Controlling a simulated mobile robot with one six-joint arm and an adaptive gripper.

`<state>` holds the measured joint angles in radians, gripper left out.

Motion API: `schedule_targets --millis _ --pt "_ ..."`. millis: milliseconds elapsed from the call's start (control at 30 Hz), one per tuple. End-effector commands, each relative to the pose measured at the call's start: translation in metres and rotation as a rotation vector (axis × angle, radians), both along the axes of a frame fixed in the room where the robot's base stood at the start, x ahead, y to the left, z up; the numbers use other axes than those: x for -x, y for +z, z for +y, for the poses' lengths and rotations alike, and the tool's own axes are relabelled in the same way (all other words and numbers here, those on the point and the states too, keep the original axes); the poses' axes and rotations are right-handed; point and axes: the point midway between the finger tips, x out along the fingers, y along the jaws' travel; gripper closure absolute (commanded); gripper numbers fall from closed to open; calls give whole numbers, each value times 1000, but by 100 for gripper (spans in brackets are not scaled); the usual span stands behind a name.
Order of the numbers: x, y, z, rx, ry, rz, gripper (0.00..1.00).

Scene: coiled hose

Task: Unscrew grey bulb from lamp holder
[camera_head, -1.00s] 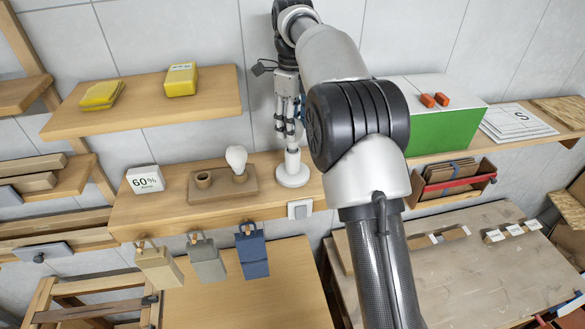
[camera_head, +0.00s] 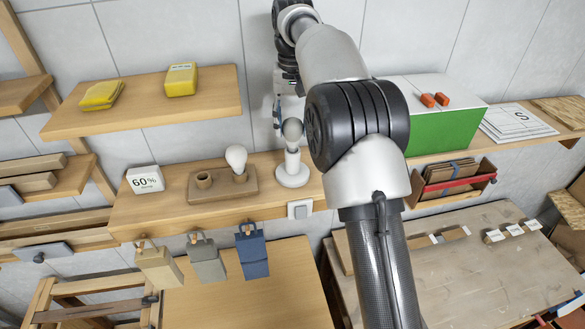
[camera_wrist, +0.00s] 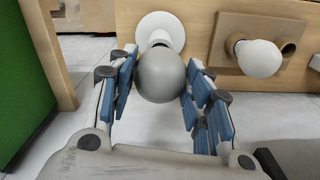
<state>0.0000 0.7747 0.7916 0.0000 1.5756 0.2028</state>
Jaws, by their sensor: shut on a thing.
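The grey bulb (camera_head: 292,131) is round and sits upright on top of the white lamp holder (camera_head: 292,172), which stands on the wooden shelf. In the wrist view the bulb (camera_wrist: 161,77) lies between the blue-padded fingers of my gripper (camera_wrist: 162,70), and the white round base of the holder (camera_wrist: 160,28) shows beyond it. My gripper is shut on the bulb; the exact contact points are hard to see. In the head view only part of my gripper (camera_head: 284,118) shows, with one finger left of the bulb.
A brown block (camera_head: 222,190) with a white bulb (camera_head: 237,160) and an empty round socket (camera_head: 203,181) stands left of the holder. A white switch (camera_head: 300,209) is on the shelf front. A green-fronted box (camera_head: 447,131) stands to the right.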

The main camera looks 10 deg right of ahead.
Motion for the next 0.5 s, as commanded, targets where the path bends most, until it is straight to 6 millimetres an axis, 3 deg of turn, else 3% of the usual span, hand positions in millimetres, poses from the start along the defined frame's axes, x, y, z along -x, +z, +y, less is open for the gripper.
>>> schedule_targets --millis 500 --pt "0 18 0 0 -6 -1 83"
